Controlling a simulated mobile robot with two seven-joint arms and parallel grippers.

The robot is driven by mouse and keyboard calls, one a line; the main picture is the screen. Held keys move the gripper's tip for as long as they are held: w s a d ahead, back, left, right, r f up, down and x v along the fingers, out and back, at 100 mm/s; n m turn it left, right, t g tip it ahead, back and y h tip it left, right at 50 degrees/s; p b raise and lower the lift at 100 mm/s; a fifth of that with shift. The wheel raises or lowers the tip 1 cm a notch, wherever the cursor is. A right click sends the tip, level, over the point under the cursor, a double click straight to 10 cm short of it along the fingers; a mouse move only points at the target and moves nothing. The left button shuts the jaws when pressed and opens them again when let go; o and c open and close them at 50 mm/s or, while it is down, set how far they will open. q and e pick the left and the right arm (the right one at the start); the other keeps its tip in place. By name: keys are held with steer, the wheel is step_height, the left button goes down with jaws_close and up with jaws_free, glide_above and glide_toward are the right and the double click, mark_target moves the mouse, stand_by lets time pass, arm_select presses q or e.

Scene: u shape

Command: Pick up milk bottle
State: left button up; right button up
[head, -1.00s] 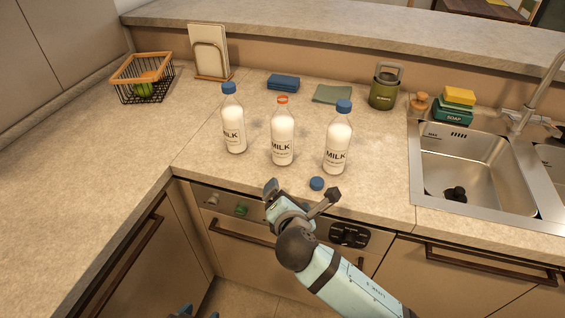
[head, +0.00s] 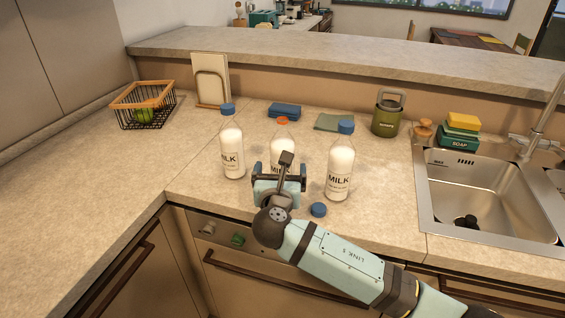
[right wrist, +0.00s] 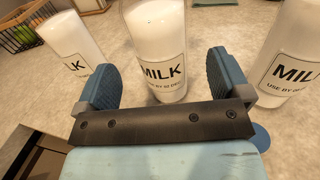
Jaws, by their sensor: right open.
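Three white milk bottles stand upright on the counter in the head view. The left bottle (head: 232,152) and right bottle (head: 340,170) have blue caps. The middle bottle (head: 284,140) has an orange ring at its mouth, and its lower part is hidden behind my right gripper (head: 280,172). In the right wrist view the middle bottle (right wrist: 156,60) stands ahead between the two spread blue fingers of my right gripper (right wrist: 165,82), which is open and empty. The left bottle (right wrist: 72,38) and right bottle (right wrist: 292,60) flank it outside the fingers. My left gripper is not visible.
A loose blue cap (head: 318,209) lies near the counter's front edge. Behind are a blue sponge (head: 284,110), a green cloth (head: 333,122) and a green canister (head: 388,117). A wire basket (head: 143,106) is at left, the sink (head: 480,190) at right. The left counter is clear.

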steer(key=w, duration=0.5)
steer(key=shift+w+d+r+b, duration=0.1)
steer(key=shift+w+d+b, duration=0.15)
steer(key=shift+w+b, duration=0.1)
steer(key=shift+s, duration=0.1)
steer(key=c, duration=1.4)
